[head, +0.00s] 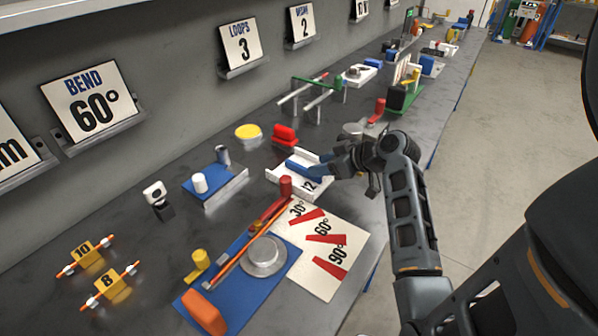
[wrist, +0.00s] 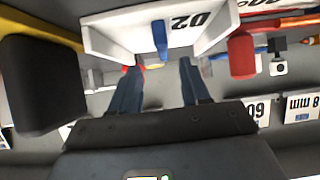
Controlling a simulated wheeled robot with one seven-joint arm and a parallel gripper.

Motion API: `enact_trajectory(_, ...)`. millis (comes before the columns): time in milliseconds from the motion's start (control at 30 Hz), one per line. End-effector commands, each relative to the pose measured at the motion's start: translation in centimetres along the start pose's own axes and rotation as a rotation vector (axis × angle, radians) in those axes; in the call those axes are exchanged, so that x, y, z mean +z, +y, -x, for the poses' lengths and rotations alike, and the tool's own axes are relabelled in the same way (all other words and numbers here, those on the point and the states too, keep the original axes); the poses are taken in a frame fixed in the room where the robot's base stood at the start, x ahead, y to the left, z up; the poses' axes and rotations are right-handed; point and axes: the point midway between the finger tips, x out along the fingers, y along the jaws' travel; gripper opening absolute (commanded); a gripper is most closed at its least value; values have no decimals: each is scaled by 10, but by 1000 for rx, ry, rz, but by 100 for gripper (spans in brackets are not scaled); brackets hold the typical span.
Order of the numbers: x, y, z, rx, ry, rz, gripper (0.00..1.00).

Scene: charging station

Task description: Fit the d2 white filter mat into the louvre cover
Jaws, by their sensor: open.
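I cannot pick out a white filter mat marked d2 or a louvre cover in either view. The nearest white thing is an open-ended tray (head: 283,180) with raised side walls and a printed number, lying on the bench. It also shows in the wrist view (wrist: 108,36). A blue bar (head: 303,169) lies across its floor; it shows in the wrist view (wrist: 159,38) too. My gripper (wrist: 160,68) is open, its two fingers apart at the tray's near edge in the wrist view. Nothing shows held between them. In the head view my arm partly hides the tray's right end.
A white angle sheet (head: 345,245) and a blue board with a grey disc (head: 263,257) lie in front. A blue fixture (head: 215,187) stands left. Several other fixtures line the bench.

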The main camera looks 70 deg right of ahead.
Motion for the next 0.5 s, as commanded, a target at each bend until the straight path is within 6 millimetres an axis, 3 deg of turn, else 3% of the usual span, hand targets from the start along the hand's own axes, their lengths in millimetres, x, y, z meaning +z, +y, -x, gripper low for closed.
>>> enact_trajectory(333, -1, -4, -43, -1, -2, -1, 46)
enact_trajectory(500, -1, -4, -55, 1, -1, 0, 46)
